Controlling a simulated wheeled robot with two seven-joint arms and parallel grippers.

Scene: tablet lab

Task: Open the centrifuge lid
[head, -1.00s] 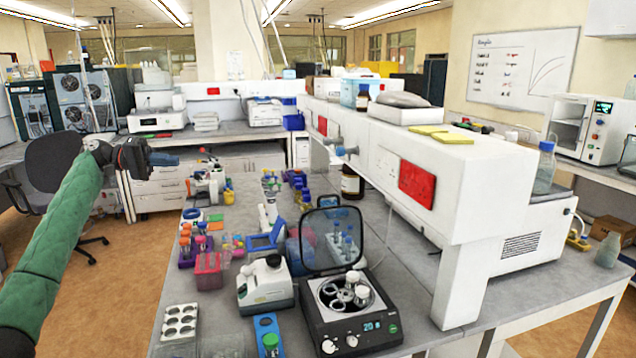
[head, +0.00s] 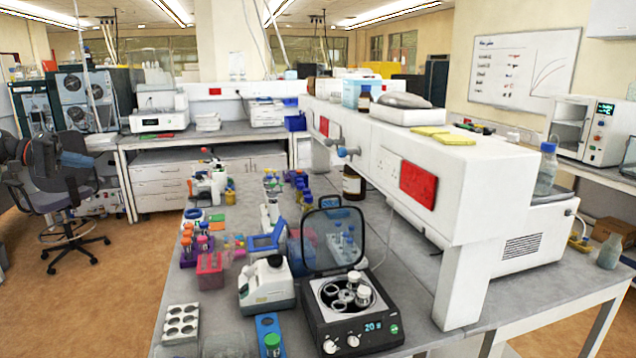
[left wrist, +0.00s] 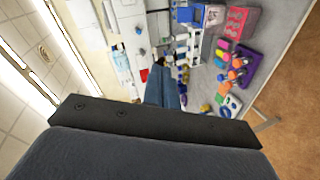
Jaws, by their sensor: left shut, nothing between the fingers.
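The centrifuge (head: 352,318) stands at the front of the bench, a dark box with a lit display and white knobs. Its dark-framed clear lid (head: 334,240) is raised upright at the back, and the rotor (head: 346,294) with white-capped tubes is exposed. My left gripper (head: 88,160) is at the far left of the head view, well away from the centrifuge and touching nothing. In the left wrist view its fingers (left wrist: 163,88) are closed together and empty. My right gripper is not in any view.
A white vortex-like device (head: 265,286) stands left of the centrifuge. Tube racks (head: 210,270) and a well plate (head: 180,323) crowd the bench's left side. A white shelf unit (head: 440,190) rises to the right. An office chair (head: 70,200) stands on the floor at left.

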